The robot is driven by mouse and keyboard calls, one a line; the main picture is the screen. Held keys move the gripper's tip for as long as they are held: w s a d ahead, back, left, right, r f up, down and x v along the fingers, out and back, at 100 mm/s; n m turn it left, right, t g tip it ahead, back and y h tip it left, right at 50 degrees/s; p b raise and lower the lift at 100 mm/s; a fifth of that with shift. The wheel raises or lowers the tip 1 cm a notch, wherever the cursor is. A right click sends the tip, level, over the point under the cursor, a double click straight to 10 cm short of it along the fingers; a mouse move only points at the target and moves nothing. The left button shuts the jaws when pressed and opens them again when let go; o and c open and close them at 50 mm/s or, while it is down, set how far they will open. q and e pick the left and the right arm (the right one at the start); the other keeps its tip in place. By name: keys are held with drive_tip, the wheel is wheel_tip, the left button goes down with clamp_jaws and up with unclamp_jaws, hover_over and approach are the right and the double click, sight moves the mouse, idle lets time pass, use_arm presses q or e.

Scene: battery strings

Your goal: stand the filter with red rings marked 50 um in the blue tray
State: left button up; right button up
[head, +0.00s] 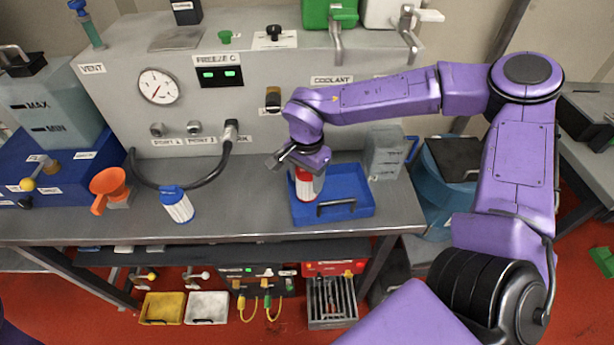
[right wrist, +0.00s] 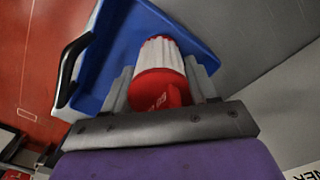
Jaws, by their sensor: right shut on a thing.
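The filter with red rings (head: 308,186) is white and pleated with a red cap. It is upright or nearly so at the left part of the blue tray (head: 356,209). My right gripper (head: 303,165) is shut on it near its red top, coming from above. In the right wrist view the filter (right wrist: 160,55) is between the two fingers, with the blue tray (right wrist: 95,72) beyond it. The marking on the red cap is too small to read surely. I cannot tell whether its foot touches the tray floor. My left gripper is not in view.
A filter with blue rings (head: 178,206) stands on the bench, left of the tray. A grey translucent container (head: 387,152) stands behind the tray's right side. The tray's right part is empty.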

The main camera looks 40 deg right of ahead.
drive_tip(key=shift+w+f, duration=0.1)
drive_tip(key=shift+w, duration=0.05)
drive_tip(key=shift+f, duration=0.15)
drive_tip(key=shift+f, duration=0.4)
drive_tip(key=o, duration=1.5)
drive_tip(key=shift+r, duration=0.15)
wheel_tip(320, 180, up, 10)
drive_tip(key=shift+r+b, duration=0.2)
drive_tip(key=shift+b, duration=0.45)
